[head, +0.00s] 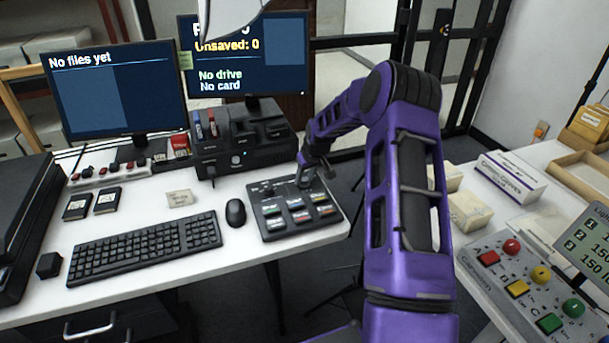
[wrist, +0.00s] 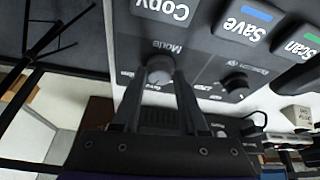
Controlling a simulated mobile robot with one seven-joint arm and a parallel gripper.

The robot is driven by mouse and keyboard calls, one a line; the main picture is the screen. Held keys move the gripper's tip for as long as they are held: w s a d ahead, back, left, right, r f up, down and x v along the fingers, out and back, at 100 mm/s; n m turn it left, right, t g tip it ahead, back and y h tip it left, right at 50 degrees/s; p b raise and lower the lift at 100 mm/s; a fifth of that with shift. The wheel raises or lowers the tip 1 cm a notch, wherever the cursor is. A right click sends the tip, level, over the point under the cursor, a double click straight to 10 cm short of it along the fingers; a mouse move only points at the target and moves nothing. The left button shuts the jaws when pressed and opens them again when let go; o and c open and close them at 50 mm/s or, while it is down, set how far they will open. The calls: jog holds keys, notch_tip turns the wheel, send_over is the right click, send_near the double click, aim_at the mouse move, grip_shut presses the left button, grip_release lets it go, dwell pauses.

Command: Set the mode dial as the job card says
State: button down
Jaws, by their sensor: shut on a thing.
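The dark control panel (head: 262,196) lies on the white desk, right of the mouse. In the wrist view the panel shows large keys marked Copy, Save (wrist: 240,22) and Scan. The mode dial (wrist: 158,66), a round grey knob under the word Mode, sits between the fingertips of my gripper (wrist: 160,76). My gripper is shut on it. The small words around the dial are partly covered and too blurred to read surely, so its setting is unclear. In the head view my gripper (head: 304,182) hides the dial. A small beige card (head: 180,198) stands behind the keyboard; its writing is unreadable.
A second small knob (wrist: 236,84) is beside the mode dial. A keyboard (head: 145,248), a mouse (head: 236,212) and a black drive unit (head: 237,158) are left of my arm. The right screen (head: 285,50) reads No drive, No card. Boxes and a button console (head: 500,290) are right.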

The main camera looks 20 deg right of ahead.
jog(key=shift+d+n+g+y, duration=0.15)
jog(key=shift+n+y, duration=0.25)
jog(key=shift+n, duration=0.6)
jog(key=shift+a+n+g+y, duration=0.15)
jog(key=shift+n+y, duration=0.25)
jog(key=shift+n, duration=0.6)
jog(key=shift+d, duration=0.1)
jog(key=shift+c, duration=2.2)
grip_release()
jog(key=shift+r, duration=0.1)
jog(key=p+v, duration=0.1)
jog(key=v, duration=1.6)
jog(key=shift+s, duration=0.15)
